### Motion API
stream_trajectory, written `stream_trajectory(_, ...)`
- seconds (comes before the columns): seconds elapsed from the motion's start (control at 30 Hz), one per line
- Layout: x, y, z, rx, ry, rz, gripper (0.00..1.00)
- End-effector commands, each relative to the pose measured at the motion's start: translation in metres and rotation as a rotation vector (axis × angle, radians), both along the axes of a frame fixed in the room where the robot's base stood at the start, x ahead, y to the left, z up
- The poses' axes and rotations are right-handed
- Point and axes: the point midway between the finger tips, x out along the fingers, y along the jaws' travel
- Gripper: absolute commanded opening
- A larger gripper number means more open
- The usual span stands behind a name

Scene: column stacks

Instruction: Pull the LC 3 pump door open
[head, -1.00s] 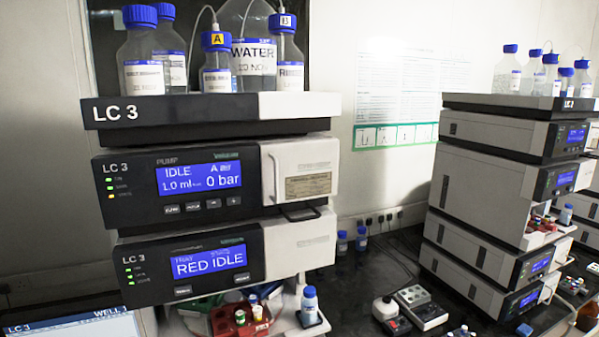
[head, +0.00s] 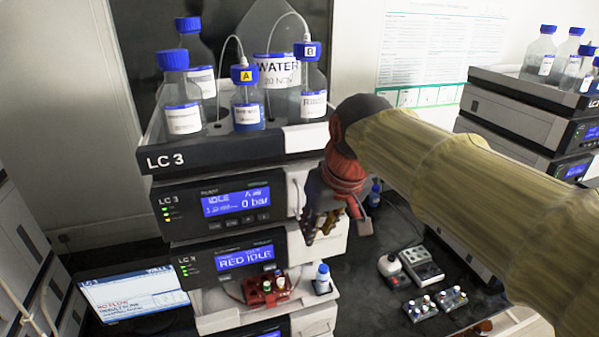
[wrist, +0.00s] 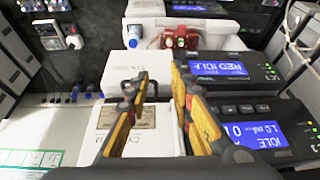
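The LC 3 pump (head: 171,192) is the dark-fronted module with the blue IDLE screen, under the bottle tray. Its white door (head: 298,180) is mostly hidden behind my gripper in the head view and looks shut. In the wrist view the pump door (wrist: 112,119) with its tan label fills the lower middle. The pump's blue screen (wrist: 256,134) lies right of it there. My gripper (head: 333,222) is in front of the door. In the wrist view its yellow and dark fingers (wrist: 158,80) are apart with nothing seen between them. The door handle is hard to make out beside the right finger; contact cannot be told.
Bottles stand in the LC 3 tray (head: 230,154) above the pump. A RED IDLE module (head: 240,258) is below, with a red vial rack (head: 266,291) and a small bottle (head: 322,280) under it. Another stack (head: 510,131) stands right. Small devices (head: 421,264) lie on the dark bench.

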Motion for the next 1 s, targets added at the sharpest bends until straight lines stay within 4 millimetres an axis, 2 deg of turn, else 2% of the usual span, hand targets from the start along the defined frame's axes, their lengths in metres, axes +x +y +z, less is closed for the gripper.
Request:
stream_trajectory(0.03,0.015,0.011,0.035,0.001,-0.003,0.026,0.23)
stream_trajectory(0.1,0.026,0.018,0.058,0.001,-0.009,0.056,0.23)
stream_trajectory(0.2,0.031,0.022,0.082,0.002,-0.025,0.085,0.23)
stream_trajectory(0.3,0.025,0.022,0.097,-0.003,-0.021,0.116,0.23)
stream_trajectory(0.4,0.02,0.022,0.088,-0.014,0.004,0.137,0.23)
stream_trajectory(0.8,0.039,0.031,0.038,-0.015,0.001,0.137,0.23)
stream_trajectory(1.0,0.045,0.033,0.023,-0.014,-0.001,0.137,0.23)
